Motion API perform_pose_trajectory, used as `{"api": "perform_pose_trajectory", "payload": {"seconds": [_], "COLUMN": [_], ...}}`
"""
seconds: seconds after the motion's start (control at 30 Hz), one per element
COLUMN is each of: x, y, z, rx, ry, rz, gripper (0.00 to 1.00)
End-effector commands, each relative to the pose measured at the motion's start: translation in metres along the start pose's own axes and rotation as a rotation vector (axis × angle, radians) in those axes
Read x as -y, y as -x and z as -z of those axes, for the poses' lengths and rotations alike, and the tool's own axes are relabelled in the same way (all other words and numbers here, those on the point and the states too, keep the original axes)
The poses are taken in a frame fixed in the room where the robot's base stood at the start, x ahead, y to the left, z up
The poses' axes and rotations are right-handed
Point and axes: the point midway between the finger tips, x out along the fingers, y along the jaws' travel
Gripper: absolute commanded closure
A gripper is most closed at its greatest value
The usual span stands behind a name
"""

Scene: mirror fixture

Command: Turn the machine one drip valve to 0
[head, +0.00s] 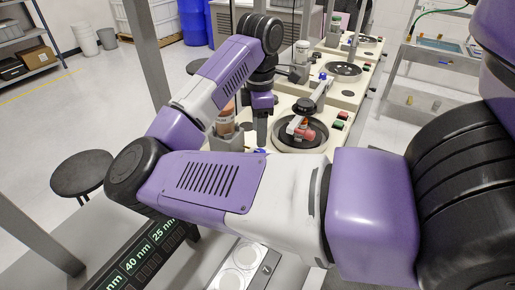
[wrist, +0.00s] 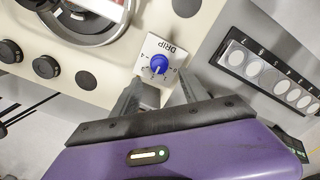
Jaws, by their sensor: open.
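The drip valve is a blue round knob (wrist: 158,66) on a white plate (wrist: 150,45) marked DRIP, with small numbers around it, in the wrist view. The numbers and the knob's pointer are too small to read its setting surely. My gripper (wrist: 160,82) is open, its two grey fingers one to each side of the knob's near side and apart from it.
The near machine carries a round dark bowl (head: 300,135) with an arm over it, and black knobs (wrist: 46,67) on its panel. A strip of round pale samples (wrist: 270,68) lies to the right in the wrist view. More machines (head: 341,71) stand behind. A stool (head: 82,172) is at left.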

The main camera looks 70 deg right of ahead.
Motion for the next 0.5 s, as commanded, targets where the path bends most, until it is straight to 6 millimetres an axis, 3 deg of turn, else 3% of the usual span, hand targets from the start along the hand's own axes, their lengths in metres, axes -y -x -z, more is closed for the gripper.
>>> {"api": "perform_pose_trajectory", "payload": {"seconds": [0.3, 0.5], "x": [0.001, 0.000], "y": [-0.048, -0.064], "z": [-0.002, -0.002], "rx": [0.007, 0.005], "ry": [0.003, 0.001], "rz": [0.002, 0.000], "gripper": [0.48, 0.48]}}
